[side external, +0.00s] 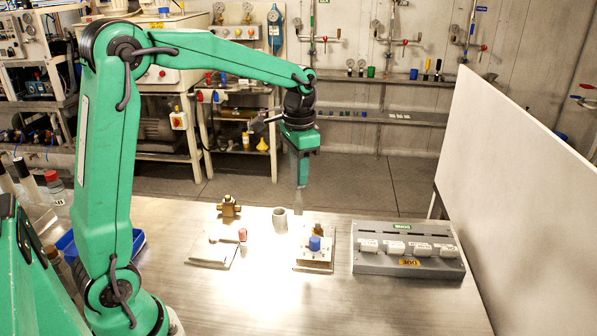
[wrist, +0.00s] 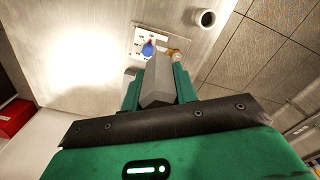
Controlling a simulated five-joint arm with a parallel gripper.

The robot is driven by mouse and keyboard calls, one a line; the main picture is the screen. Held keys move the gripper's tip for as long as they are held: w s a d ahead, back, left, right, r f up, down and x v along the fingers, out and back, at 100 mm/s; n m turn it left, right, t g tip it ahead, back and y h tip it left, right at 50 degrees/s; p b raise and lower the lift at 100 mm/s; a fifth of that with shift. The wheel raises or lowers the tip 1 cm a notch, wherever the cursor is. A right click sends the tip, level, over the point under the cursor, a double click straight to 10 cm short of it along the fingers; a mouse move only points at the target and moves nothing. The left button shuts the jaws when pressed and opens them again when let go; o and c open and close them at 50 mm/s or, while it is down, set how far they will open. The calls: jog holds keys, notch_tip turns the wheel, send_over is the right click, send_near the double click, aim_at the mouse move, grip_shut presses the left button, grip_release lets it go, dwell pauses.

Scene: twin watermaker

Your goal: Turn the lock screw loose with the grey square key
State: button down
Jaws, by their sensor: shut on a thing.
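My gripper (side external: 299,176) is shut on the grey square key (side external: 300,201), which hangs upright below the jaws above the back of the table. In the wrist view the key (wrist: 157,78) is a grey square bar between my two green fingers (wrist: 158,90). A white plate (side external: 301,254) with a blue knob (side external: 314,243) and a brass fitting (side external: 318,230) sits below and a little right of the key. I cannot make out the lock screw.
A grey cylinder (side external: 279,220) stands left of the plate. Further left are a brass valve (side external: 229,207) and a pale plate (side external: 208,254) with a red-capped part. A grey rack (side external: 411,269) with several white labelled blocks is on the right. The table front (side external: 300,310) is clear.

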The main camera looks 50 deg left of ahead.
jog(key=shift+w, duration=0.1)
jog(key=w+a+f+m, duration=0.1)
jog(key=w+m, duration=0.6)
jog(key=m, duration=1.1)
jog(key=shift+a+f, duration=0.15)
jog(key=shift+f, duration=0.45)
jog(key=shift+w, duration=0.1)
jog(key=shift+f, duration=3.05)
jog(key=shift+n, duration=0.3)
